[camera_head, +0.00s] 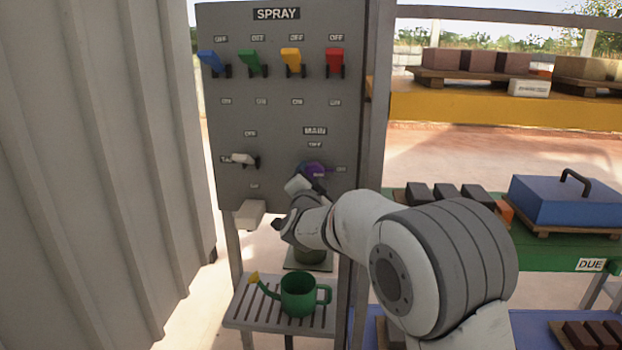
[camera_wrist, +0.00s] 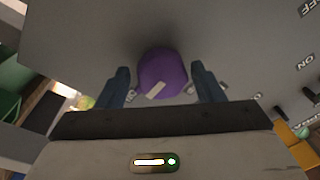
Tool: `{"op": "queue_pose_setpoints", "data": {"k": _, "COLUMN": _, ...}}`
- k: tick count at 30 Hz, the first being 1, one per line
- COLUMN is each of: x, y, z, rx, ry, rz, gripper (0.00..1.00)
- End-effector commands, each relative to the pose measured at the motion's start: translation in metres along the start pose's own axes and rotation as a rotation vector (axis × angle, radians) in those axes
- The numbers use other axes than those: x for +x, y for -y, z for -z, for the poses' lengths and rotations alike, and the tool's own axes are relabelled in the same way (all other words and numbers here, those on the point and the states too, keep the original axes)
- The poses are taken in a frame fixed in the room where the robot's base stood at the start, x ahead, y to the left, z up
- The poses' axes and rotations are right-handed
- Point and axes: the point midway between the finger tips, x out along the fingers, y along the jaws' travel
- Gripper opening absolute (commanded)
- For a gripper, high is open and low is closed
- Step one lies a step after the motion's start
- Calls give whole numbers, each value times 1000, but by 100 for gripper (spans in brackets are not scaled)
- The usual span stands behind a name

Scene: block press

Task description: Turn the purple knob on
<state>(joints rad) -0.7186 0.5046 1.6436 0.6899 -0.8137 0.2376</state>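The purple knob (camera_head: 314,170) sits on the grey panel (camera_head: 280,110), under the "MAIN" label with "OFF" above it and an "ON" label to its right. In the head view my arm partly covers it. In the wrist view the knob (camera_wrist: 162,74) is between the two dark fingers of my gripper (camera_wrist: 160,86), with a pale mark on its lower left face. A gap shows on each side of the knob, so the fingers are open around it and appear not to touch it. In the head view my gripper's fingertips are mostly hidden.
A row of blue, green, yellow (camera_head: 292,60) and red levers is along the panel's top. A white lever (camera_head: 243,159) is left of the knob. Below are a slatted stand (camera_head: 240,318) and a green watering can (camera_head: 298,295). A corrugated wall (camera_head: 100,170) closes the left side.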

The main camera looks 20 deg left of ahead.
Motion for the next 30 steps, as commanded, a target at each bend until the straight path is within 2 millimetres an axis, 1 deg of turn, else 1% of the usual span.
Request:
{"op": "queue_pose_setpoints", "data": {"k": 1, "x": 0, "y": 0, "z": 1, "rx": 0, "ry": -1, "rz": 1, "gripper": 65}}
{"op": "queue_pose_setpoints", "data": {"k": 3, "x": 0, "y": 1, "z": 1, "rx": 0, "ry": -2, "rz": 1, "gripper": 70}}
{"op": "queue_pose_setpoints", "data": {"k": 11, "x": -2, "y": 1, "z": 1, "rx": 0, "ry": -2, "rz": 2, "gripper": 70}}
{"op": "queue_pose_setpoints", "data": {"k": 14, "x": -11, "y": 2, "z": 2, "rx": 0, "ry": -2, "rz": 3, "gripper": 70}}
{"op": "queue_pose_setpoints", "data": {"k": 21, "x": -52, "y": 2, "z": 1, "rx": 0, "ry": 0, "rz": 3, "gripper": 70}}
{"op": "queue_pose_setpoints", "data": {"k": 24, "x": -66, "y": 2, "z": 1, "rx": 0, "ry": -1, "rz": 1, "gripper": 70}}
{"op": "queue_pose_setpoints", "data": {"k": 27, "x": -75, "y": 1, "z": 0, "rx": 0, "ry": -1, "rz": 1, "gripper": 70}}
{"op": "queue_pose_setpoints", "data": {"k": 30, "x": -78, "y": 1, "z": 0, "rx": 0, "ry": -2, "rz": 1, "gripper": 70}}
